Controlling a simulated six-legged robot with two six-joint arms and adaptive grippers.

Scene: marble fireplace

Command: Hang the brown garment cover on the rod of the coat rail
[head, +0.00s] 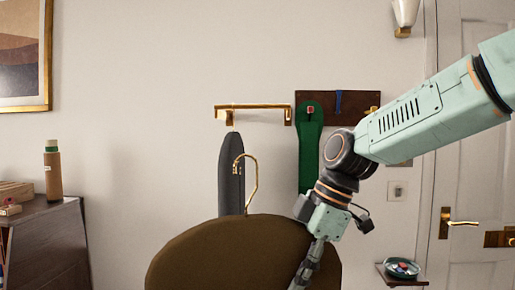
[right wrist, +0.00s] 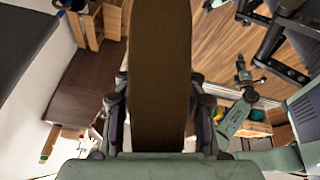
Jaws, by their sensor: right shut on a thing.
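The brown garment cover (head: 215,258) is at the bottom middle of the head view, its gold hook (head: 254,180) rising above its top. My right gripper (head: 308,272) is shut on the cover at its right part. In the right wrist view the cover (right wrist: 160,65) runs between the fingers. The coat rail (head: 255,107) is a brass rod on the wall, above and behind the cover. The brown cover's hook is below the rod in the picture. What seems to be my left gripper (right wrist: 242,80) shows small in the right wrist view; its jaws are unclear.
A dark grey cover (head: 229,165) hangs at the rail's left end. Right of the rail, a dark wooden board (head: 350,103) holds a long green item (head: 309,150). A dark cabinet (head: 55,245) with a bottle (head: 53,170) stands left. A small shelf (head: 400,277) is at right.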

